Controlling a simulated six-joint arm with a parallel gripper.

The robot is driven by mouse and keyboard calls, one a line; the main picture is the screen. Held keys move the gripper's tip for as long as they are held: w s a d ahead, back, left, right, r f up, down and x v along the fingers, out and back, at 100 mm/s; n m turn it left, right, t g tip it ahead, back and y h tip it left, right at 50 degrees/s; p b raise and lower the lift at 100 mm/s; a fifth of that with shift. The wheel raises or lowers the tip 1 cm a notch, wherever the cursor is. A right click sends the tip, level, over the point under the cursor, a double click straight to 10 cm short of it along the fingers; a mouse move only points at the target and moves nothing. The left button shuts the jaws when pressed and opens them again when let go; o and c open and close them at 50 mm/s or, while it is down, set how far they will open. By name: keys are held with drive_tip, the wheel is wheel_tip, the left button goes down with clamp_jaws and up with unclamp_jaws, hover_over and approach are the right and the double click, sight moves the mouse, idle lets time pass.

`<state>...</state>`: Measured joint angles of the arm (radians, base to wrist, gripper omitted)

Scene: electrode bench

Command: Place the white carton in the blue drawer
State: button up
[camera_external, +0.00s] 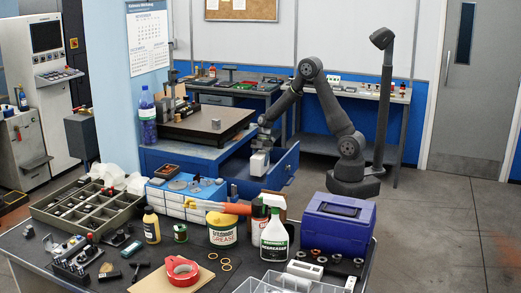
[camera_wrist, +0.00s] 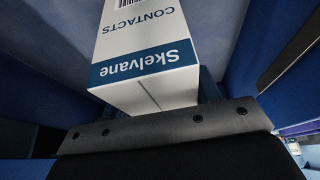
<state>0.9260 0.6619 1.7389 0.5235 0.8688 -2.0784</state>
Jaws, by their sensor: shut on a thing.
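The white carton (camera_external: 259,163) hangs upright from my gripper (camera_external: 265,143) in the external view, inside or just over the open blue drawer (camera_external: 284,167). In the wrist view the carton (camera_wrist: 148,45) fills the upper middle, with a blue band and the words "Skelvane CONTACTS". My gripper is shut on it; the fingertips are mostly hidden. Blue drawer walls (camera_wrist: 285,50) flank the carton in the wrist view. I cannot tell whether the carton's bottom touches the drawer floor.
The blue bench (camera_external: 190,152) with a dark surface plate stands left of the drawer. A cluttered front table holds a purple-blue toolbox (camera_external: 335,225), a spray bottle (camera_external: 274,238) and a compartment tray (camera_external: 90,207). Open floor (camera_external: 440,210) lies to the right.

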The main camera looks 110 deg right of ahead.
drive_tip(key=shift+f, duration=1.75)
drive_tip(key=shift+f, duration=0.1)
drive_tip(key=o, duration=1.1)
drive_tip(key=shift+o, duration=0.2)
drive_tip(key=v, duration=1.2)
